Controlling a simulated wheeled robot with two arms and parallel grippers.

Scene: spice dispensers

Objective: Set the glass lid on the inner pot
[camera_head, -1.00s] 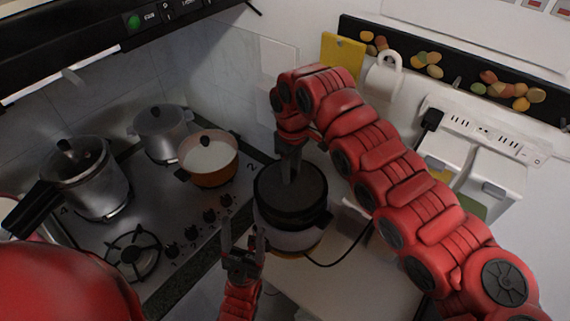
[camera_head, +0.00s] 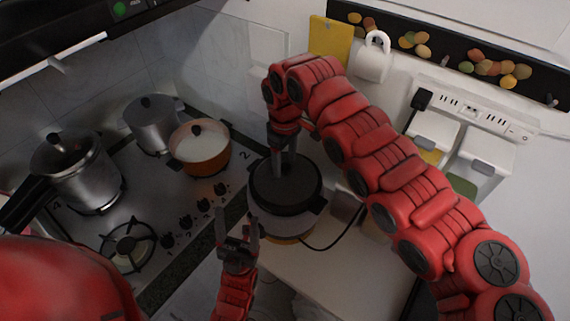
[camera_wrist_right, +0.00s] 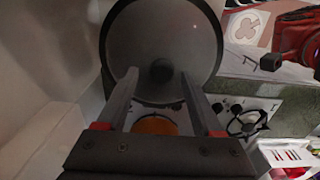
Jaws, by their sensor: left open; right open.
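The round grey glass lid (camera_wrist_right: 190,35) with a dark central knob (camera_wrist_right: 162,71) fills the upper middle of the right wrist view. In the head view, a dark round top, apparently this lid (camera_head: 300,190), lies over the cooker (camera_head: 284,224). The inner pot is hidden beneath it, so I cannot tell how closely the lid sits. My right gripper (camera_head: 281,172) is open above the lid; in its wrist view the fingers (camera_wrist_right: 160,76) stand on both sides of the knob, apart from it. My left gripper (camera_head: 238,222) is open and empty at the cooker's near left side.
A stove (camera_head: 150,190) at the left bears an orange pot (camera_head: 205,157), a grey pot (camera_head: 152,128) and a pressure cooker (camera_head: 80,180). A black cable runs from the cooker along the white counter (camera_head: 300,270).

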